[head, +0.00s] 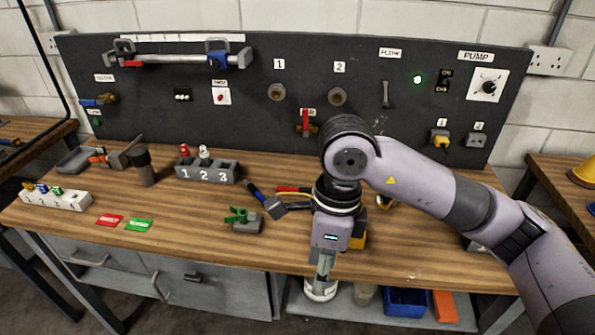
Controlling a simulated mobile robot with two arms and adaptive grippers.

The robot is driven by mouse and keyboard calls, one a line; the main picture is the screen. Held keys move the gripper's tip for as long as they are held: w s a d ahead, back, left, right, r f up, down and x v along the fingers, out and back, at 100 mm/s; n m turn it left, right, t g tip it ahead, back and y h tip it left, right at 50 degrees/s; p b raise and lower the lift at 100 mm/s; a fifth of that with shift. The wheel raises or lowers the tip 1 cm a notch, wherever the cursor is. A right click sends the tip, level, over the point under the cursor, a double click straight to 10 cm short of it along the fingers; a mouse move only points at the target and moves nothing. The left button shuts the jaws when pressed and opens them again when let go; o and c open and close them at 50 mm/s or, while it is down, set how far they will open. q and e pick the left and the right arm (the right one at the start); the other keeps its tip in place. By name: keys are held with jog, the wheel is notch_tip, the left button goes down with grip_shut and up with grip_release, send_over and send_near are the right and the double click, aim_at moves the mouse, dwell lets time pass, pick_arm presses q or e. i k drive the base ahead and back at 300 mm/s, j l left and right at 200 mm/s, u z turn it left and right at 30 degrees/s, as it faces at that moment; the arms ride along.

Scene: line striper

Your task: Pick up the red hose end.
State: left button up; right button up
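I cannot tell for sure which item is the red hose end. A small red-topped piece (185,151) stands at slot 1 of the grey block marked 1 2 3 (207,174), with a white-topped piece (205,154) beside it. A red piece (131,63) also shows on the grey bar at the top left of the panel. My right gripper (323,278) points down near the bench's front edge, to the right of the block and well apart from these red pieces. Its fingers are small and seen edge-on, so their opening is unclear. My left gripper is not in view.
A red-handled valve (305,123) is on the dark panel behind my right arm. Red-handled pliers (292,190), a blue-handled brush (265,202) and a green clamp (243,219) lie left of my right gripper. A socket strip (55,199) is far left.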

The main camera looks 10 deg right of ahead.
aim_at(310, 191)
jog(key=i, duration=1.3)
